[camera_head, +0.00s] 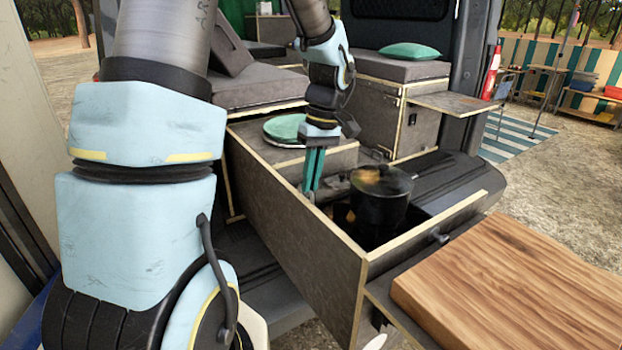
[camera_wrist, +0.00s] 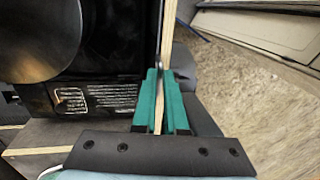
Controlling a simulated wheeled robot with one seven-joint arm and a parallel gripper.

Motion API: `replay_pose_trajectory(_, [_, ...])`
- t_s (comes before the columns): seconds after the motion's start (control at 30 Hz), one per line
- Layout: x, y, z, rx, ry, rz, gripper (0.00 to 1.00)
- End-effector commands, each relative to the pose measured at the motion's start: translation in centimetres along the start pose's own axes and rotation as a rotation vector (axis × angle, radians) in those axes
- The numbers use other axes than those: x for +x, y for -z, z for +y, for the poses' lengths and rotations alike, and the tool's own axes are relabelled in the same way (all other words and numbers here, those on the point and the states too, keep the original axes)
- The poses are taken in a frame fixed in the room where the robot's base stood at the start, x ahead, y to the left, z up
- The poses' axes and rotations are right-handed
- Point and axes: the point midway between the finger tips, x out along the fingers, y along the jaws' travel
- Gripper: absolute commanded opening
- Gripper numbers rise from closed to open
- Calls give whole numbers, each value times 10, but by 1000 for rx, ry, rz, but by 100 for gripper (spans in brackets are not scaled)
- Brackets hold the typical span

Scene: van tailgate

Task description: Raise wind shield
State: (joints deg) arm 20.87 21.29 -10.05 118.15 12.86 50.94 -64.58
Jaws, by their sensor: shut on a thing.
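My gripper (camera_head: 313,190) points down at the left wall of the pulled-out drawer (camera_head: 290,205), beside the stove area. In the wrist view its two green fingers (camera_wrist: 162,100) are shut on a thin upright panel edge (camera_wrist: 158,68), in line with the drawer wall's pale plywood edge (camera_wrist: 168,30). I cannot tell whether this edge is the wind shield or part of the drawer wall. The dark stove (camera_wrist: 100,97), with a printed label, lies just left of the fingers. A dark pot (camera_head: 382,208) with a glass lid stands on the stove inside the drawer.
A wooden board (camera_head: 515,290) lies at the front right, near the drawer's front. A green-topped round item (camera_head: 285,128) rests behind the drawer. A grey bench with a green cushion (camera_head: 410,50) and a side flap (camera_head: 455,103) stand farther back.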

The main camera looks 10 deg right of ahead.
Motion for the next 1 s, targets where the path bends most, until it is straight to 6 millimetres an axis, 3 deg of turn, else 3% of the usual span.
replay_pose_trajectory(0.13, [-3, 0, -1, 0, 1, 0, 0])
replay_pose_trajectory(0.23, [-17, 1, -3, -1, 0, 2, 0])
replay_pose_trajectory(0.5, [-84, 1, -16, 0, -1, 3, 0])
replay_pose_trajectory(0.63, [-109, 1, -21, 1, -1, 3, 0])
replay_pose_trajectory(0.93, [-123, 1, -24, -1, 0, 1, 0])
replay_pose_trajectory(1.0, [-122, 1, -24, -1, 0, 1, 10])
